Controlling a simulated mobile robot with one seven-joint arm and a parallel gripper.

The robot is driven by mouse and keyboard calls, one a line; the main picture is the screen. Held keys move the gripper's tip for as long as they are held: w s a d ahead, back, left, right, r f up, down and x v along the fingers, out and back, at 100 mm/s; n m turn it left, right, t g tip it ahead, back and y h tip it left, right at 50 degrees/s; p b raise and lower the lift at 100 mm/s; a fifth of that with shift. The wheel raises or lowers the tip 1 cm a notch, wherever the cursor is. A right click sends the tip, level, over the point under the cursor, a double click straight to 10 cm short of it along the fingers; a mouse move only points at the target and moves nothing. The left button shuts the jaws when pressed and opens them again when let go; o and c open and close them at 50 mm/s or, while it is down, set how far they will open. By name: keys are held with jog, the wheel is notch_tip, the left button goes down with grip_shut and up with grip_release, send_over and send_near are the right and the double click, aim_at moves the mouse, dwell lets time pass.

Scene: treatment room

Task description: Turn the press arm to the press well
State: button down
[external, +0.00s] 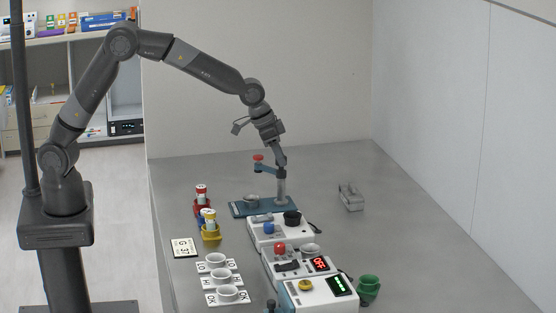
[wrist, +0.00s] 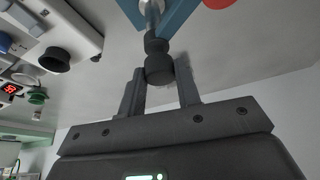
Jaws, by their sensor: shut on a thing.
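The press has a blue base (external: 236,210), a grey post (external: 281,188) and a blue press arm (external: 268,167) with a red knob (external: 258,158) at its left end. A small grey cup-like part, seemingly the press well (external: 251,199), sits on the base below and slightly left of the red knob. I cannot tell whether the arm is exactly over it. My gripper (external: 282,160) points down at the post end of the arm.
White device boxes (external: 283,230) with knobs and lit displays stand in front of the press. A grey object (external: 351,197) and a green cup (external: 369,287) are right. The back right table is clear.

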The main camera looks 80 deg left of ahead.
jog(key=n+y, duration=0.1)
jog(key=n, duration=0.1)
jog(key=n+y, duration=0.1)
jog(key=n, duration=0.2)
jog(key=shift+d+n, duration=0.2)
jog(key=shift+n, duration=0.1)
jog(key=n+y, duration=0.1)
jog(key=n, duration=0.1)
jog(key=n+g+y, duration=0.1)
jog(key=n, duration=0.2)
jog(key=shift+w+d, duration=0.1)
dwell(0.4)
jog(key=c, duration=1.1)
grip_release()
jog(key=shift+o, duration=0.2)
jog(key=v, duration=1)
jog(key=shift+r, duration=0.45)
